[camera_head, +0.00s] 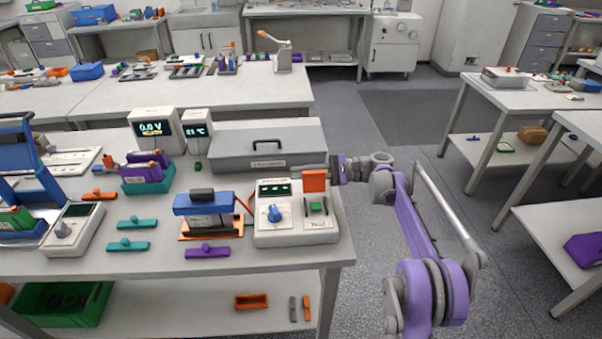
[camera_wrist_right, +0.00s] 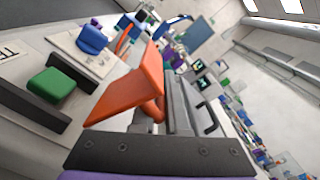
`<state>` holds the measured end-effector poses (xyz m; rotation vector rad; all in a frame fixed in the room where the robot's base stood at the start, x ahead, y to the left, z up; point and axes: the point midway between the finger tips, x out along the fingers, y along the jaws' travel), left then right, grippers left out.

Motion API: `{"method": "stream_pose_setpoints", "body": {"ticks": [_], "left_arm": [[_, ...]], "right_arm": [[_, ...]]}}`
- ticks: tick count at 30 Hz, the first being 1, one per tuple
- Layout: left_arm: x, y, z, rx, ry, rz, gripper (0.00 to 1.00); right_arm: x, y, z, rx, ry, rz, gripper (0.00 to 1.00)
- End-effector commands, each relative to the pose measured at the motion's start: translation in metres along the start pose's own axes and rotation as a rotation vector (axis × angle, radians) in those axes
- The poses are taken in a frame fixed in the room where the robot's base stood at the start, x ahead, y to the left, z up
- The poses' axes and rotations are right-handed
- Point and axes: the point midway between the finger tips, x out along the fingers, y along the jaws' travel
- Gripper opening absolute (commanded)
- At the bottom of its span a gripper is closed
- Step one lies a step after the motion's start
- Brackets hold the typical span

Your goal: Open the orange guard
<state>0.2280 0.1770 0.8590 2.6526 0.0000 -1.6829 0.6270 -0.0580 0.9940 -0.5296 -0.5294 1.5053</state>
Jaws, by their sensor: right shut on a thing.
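The orange guard (camera_head: 314,181) stands raised at the back right of the white cycler box (camera_head: 265,238). It shows as a tilted orange plate (camera_wrist_right: 130,85) in the right wrist view. The green button (camera_head: 316,206) lies uncovered in front of it and also shows in the right wrist view (camera_wrist_right: 52,84). My right gripper (camera_head: 332,173) comes in from the right and is shut on the guard at its right side. Its fingers (camera_wrist_right: 158,103) partly hide the gripped part. My left gripper is not in view.
The blue knob (camera_head: 274,213) sits left of the button. A grey case with a black handle (camera_head: 266,150) lies just behind the box. A blue-topped device (camera_head: 204,206) stands to the left. The bench edge is close on the right, with open floor beyond.

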Motion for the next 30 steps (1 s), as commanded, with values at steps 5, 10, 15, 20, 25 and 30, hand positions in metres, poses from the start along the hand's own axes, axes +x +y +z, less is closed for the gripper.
{"method": "stream_pose_setpoints", "body": {"ticks": [5,10,15,20,25,30], "left_arm": [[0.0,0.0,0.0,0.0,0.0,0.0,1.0],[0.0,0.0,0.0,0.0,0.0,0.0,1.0],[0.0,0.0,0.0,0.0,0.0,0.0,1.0],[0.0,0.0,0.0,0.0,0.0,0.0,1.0],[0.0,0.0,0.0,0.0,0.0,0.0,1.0],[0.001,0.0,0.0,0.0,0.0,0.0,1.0]], "right_arm": [[0.0,0.0,-0.001,0.019,0.0,-0.001,0.0],[0.0,0.0,-0.001,0.02,0.0,-0.001,0.0],[0.0,0.0,-0.001,0.019,0.0,-0.001,0.0],[0.0,0.0,-0.001,0.019,0.0,-0.001,0.25],[-0.001,0.0,-0.001,0.019,0.0,0.0,0.25],[-0.016,0.0,-0.002,0.019,0.002,-0.002,0.25]]}}
